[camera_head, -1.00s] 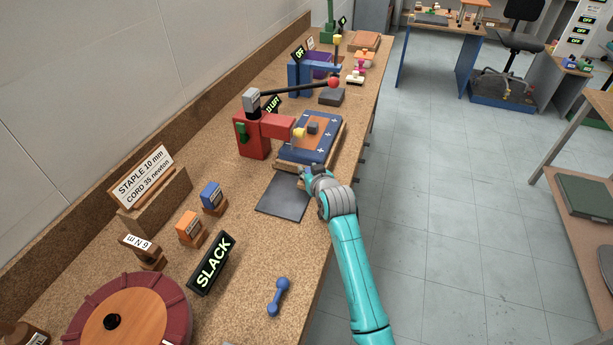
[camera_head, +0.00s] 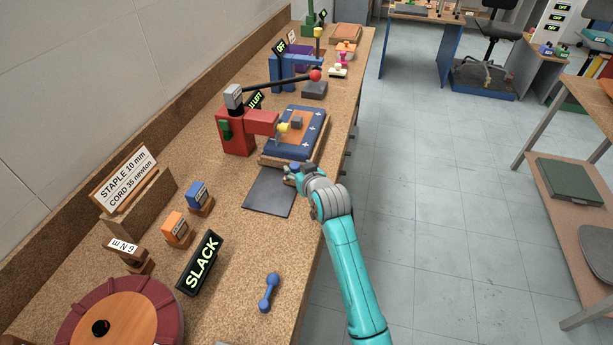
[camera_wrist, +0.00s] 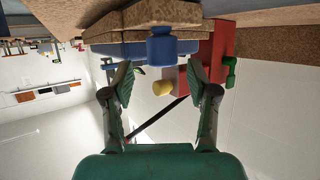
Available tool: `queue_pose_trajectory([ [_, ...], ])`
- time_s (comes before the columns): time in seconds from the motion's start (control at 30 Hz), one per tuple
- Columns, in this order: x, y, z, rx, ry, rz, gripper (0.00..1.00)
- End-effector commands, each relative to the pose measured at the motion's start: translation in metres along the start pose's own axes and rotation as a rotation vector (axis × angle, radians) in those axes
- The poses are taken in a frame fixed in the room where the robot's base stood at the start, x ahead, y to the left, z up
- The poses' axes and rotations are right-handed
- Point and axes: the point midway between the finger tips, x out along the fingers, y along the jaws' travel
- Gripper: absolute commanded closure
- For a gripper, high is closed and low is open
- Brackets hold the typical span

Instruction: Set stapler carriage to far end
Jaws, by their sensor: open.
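The red stapler (camera_head: 238,130) stands on the workbench, with a yellow nose (camera_head: 283,127) and a black lever ending in a red ball (camera_head: 316,76). Beside it lies the carriage (camera_head: 305,122), a blue-framed orange pad with white plus marks and a small grey block on top. A blue knob (camera_wrist: 161,48) sticks out from the carriage's near edge. My gripper (camera_wrist: 163,88) is open and empty, its two fingers spread either side of the knob's line in the wrist view. In the head view my gripper (camera_head: 292,173) is by the carriage's near end; contact cannot be told.
A dark grey plate (camera_head: 270,192) lies on the bench just left of my gripper. A SLACK sign (camera_head: 199,263), blue and orange blocks and a round reel (camera_head: 120,315) stand nearer. A blue dumbbell-shaped piece (camera_head: 268,292) lies near the bench edge.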

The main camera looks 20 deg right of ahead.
Motion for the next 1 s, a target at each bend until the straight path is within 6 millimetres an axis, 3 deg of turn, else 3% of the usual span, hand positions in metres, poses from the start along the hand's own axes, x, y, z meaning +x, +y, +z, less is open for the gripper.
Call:
queue_pose_trajectory([
  [0.2,-0.044,0.001,0.000,0.000,0.002,0.001,0.41],
  [0.4,-0.071,0.001,0.000,0.000,0.002,0.001,0.41],
  [0.6,-0.080,0.000,-0.001,0.000,0.001,0.000,0.41],
  [1.0,-0.080,0.000,-0.001,0.000,0.001,0.000,0.41],
])
